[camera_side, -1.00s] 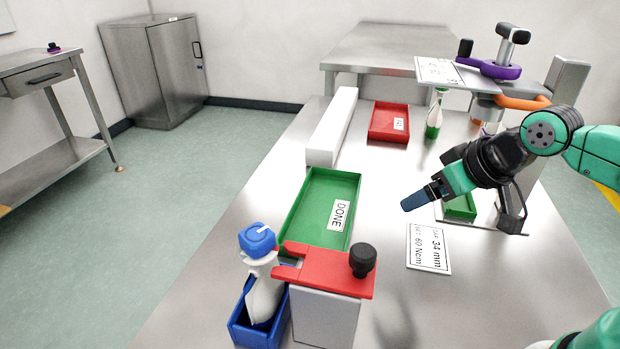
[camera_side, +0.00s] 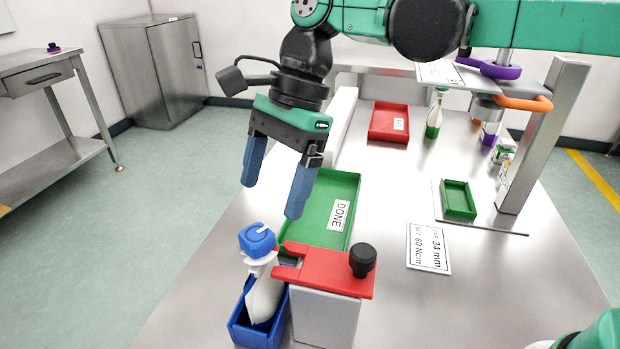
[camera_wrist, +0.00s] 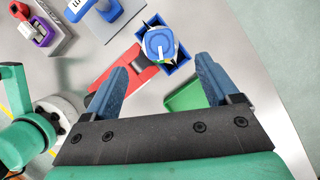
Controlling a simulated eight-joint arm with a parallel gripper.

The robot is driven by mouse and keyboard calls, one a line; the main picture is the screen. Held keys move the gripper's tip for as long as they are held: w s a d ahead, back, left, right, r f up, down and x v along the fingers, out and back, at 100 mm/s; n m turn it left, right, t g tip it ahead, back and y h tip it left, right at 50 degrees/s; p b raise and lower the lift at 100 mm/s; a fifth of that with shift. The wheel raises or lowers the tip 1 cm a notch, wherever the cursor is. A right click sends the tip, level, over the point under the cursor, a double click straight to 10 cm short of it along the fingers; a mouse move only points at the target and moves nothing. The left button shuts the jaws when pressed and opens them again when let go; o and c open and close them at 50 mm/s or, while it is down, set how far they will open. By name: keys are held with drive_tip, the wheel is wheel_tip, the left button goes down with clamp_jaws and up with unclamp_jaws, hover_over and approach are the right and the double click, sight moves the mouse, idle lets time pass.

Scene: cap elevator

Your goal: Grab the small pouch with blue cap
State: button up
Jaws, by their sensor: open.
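The small white pouch (camera_side: 263,297) with a blue cap (camera_side: 257,241) stands in a blue holder (camera_side: 243,333) at the front left of the table. In the wrist view the blue cap (camera_wrist: 160,43) shows from above, ahead of the fingers and between their lines. My gripper (camera_side: 270,200) is open and empty, pointing down. In the side view its blue fingers are above the cap, apart from it. The pouch body is mostly hidden in the wrist view.
A red forked bracket (camera_side: 325,268) with a black knob stands just right of the pouch. Behind is a green DONE tray (camera_side: 318,185); further back are a red tray (camera_side: 388,122) and a white bar. The capping station (camera_side: 550,130) stands at right.

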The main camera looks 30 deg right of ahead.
sight(259, 230)
drive_tip(key=shift+a+f, duration=0.25)
drive_tip(key=shift+a, duration=0.05)
drive_tip(key=shift+x, duration=2.55)
clamp_jaws()
